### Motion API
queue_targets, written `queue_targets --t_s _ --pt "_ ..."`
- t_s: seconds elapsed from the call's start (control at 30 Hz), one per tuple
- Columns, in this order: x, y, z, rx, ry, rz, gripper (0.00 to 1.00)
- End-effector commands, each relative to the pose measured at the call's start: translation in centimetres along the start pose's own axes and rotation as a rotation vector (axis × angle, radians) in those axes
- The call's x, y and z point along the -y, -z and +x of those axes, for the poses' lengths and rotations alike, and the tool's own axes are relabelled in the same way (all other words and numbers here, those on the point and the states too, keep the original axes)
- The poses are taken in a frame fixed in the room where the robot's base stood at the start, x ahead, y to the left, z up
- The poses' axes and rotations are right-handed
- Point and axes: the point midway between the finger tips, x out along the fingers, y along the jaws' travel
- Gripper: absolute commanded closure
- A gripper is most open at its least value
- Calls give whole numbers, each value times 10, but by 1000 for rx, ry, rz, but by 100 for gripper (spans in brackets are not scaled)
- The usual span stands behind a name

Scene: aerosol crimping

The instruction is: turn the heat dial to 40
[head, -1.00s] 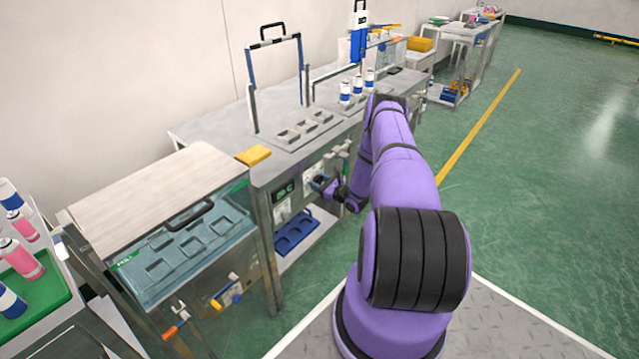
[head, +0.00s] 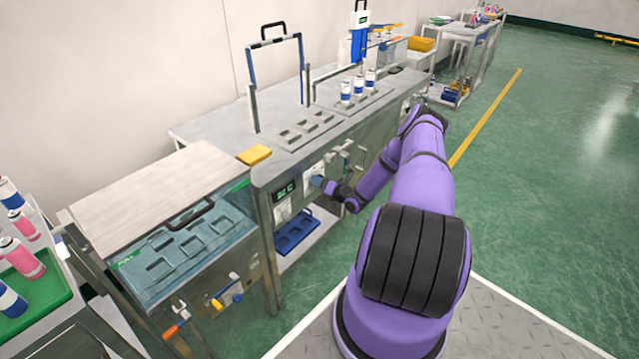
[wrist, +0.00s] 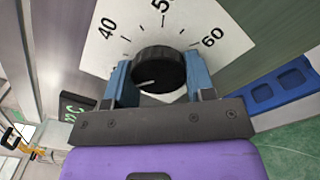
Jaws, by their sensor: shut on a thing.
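The heat dial is a black round knob (wrist: 160,68) on a white scale plate (wrist: 205,22) marked 40, 50 and 60 in the wrist view. A short white line on the knob points left and slightly down in that view, off the 40 label (wrist: 107,27). My gripper (wrist: 159,82) is shut on the knob, with one blue finger on each side of it. In the head view my gripper (head: 318,182) is at the front panel of the metal bench (head: 258,177), and it hides the knob there.
A dark display (head: 285,190) with green characters is left of my gripper; its digits are unclear. A blue tray (head: 296,232) lies on the shelf below. Pipes and valves (head: 345,155) are to the right. A glass-sided water bath (head: 185,245) stands at left. Floor at right is clear.

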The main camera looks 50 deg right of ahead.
Motion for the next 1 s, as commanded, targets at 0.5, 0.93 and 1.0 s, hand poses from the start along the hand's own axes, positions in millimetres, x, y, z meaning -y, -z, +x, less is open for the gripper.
queue_targets --t_s 0.5,0.93,1.0 --pt "-1 1 -2 0 4 490 74" --pt "-3 0 -2 -1 3 847 74" --pt "-3 0 -2 -1 3 888 74"
